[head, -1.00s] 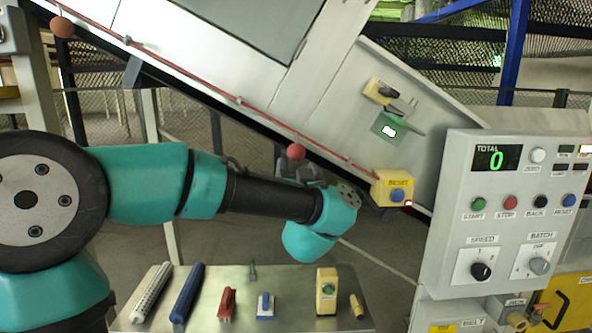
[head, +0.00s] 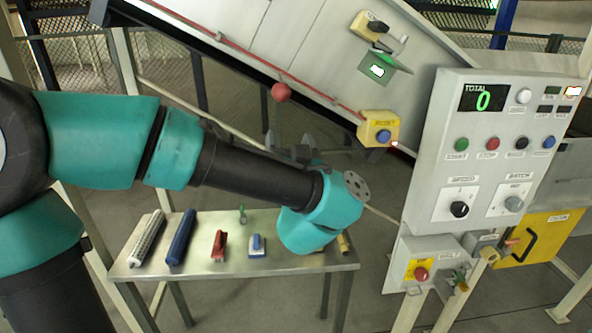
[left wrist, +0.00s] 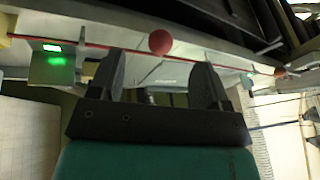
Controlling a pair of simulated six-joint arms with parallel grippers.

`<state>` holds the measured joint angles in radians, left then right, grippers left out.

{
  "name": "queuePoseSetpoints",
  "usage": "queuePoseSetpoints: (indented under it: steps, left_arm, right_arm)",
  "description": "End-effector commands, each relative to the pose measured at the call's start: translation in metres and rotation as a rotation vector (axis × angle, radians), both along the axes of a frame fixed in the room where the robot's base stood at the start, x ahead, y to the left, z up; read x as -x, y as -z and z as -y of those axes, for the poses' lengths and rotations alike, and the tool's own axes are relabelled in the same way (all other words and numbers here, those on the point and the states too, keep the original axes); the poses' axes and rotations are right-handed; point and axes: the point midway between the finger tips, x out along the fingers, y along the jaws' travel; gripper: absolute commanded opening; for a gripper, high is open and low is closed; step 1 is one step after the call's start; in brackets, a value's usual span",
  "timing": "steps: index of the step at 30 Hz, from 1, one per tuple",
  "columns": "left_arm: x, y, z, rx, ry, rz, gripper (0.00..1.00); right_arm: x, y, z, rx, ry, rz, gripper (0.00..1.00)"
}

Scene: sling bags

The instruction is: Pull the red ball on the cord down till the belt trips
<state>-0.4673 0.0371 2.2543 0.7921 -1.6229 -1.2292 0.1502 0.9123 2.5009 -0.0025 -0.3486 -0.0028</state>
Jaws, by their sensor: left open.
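The red ball (head: 281,92) hangs on the red cord (head: 230,45) along the sloping conveyor's lower side. My left gripper (head: 289,147) is below the ball in the head view, its dark fingers partly hidden by my wrist. In the left wrist view my left gripper (left wrist: 158,82) has its fingers spread with nothing between them. The ball (left wrist: 160,42) shows beyond the fingertips, between them in the picture and apart from them. A second red ball (left wrist: 280,72) is farther right along the cord. My right gripper is out of view.
A yellow reset box (head: 379,129) sits at the cord's lower end. The control panel (head: 480,185) stands right, showing 0. A metal table (head: 200,262) with several tools is below my arm.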

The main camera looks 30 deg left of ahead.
Motion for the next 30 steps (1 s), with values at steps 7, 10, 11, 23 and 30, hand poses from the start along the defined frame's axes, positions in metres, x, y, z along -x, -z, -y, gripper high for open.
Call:
queuePoseSetpoints:
  steps: [7,10,11,23,30]
  left_arm:
    - [0.032,0.017,0.029,-0.002,0.004,0.000,0.71]
    - [0.041,0.022,0.037,-0.001,0.003,-0.001,0.71]
    - [0.043,0.023,0.038,-0.001,0.002,0.000,0.71]
    - [0.050,0.027,0.043,0.000,0.000,0.000,0.71]
    - [0.050,0.027,0.043,0.000,0.001,0.000,0.71]
  right_arm:
    - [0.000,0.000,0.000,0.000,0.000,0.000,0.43]
    - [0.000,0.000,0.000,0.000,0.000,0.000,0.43]
    - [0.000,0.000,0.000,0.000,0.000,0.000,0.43]
    - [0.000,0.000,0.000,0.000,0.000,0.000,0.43]
    - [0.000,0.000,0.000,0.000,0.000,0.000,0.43]
